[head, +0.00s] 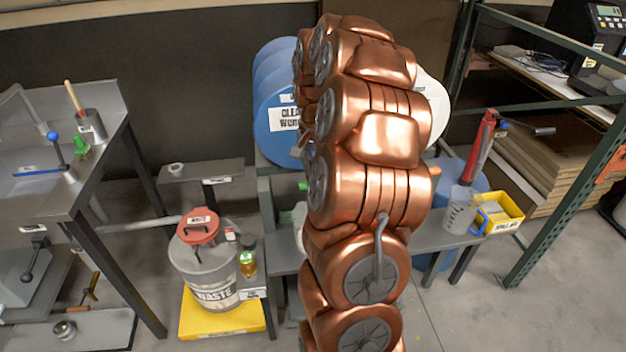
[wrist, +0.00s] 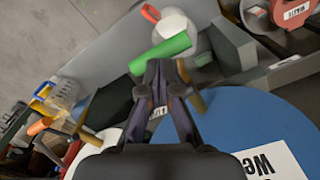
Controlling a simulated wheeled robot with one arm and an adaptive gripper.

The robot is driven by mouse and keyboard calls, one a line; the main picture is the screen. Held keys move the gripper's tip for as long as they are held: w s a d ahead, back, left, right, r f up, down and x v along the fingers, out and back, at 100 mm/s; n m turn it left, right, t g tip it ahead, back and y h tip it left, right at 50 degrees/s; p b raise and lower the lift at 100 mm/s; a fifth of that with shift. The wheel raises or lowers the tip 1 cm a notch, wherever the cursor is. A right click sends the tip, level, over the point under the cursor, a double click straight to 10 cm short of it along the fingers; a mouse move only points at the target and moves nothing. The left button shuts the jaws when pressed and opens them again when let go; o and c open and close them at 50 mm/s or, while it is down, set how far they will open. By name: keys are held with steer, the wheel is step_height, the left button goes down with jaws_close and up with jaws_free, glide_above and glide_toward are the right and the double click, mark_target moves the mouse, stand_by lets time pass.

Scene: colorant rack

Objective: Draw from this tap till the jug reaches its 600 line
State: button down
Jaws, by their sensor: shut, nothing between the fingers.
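My gripper (wrist: 157,72) is shut and empty in the wrist view. Its fingertips are right at a green bar-shaped tap handle (wrist: 160,54); I cannot tell whether they touch it. In the head view my copper arm hides the gripper and most of the tap area. A bit of green (head: 302,186) shows at the arm's left edge. A clear jug (head: 461,214) with a blue handle stands upright on the right part of the low bench, away from the green handle. It also shows at the left in the wrist view (wrist: 67,92). I cannot read its lines or its level.
A blue drum (head: 275,105) stands behind the arm, and it fills the lower right wrist view (wrist: 235,125). A yellow tray (head: 508,206) is beside the jug. A waste can (head: 205,265) with a red lid stands at left. A green rack post (head: 575,195) rises at right.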

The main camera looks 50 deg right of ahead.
steer(key=shift+f+b, duration=1.7)
steer(key=shift+f, duration=1.1)
stand_by(5.2)
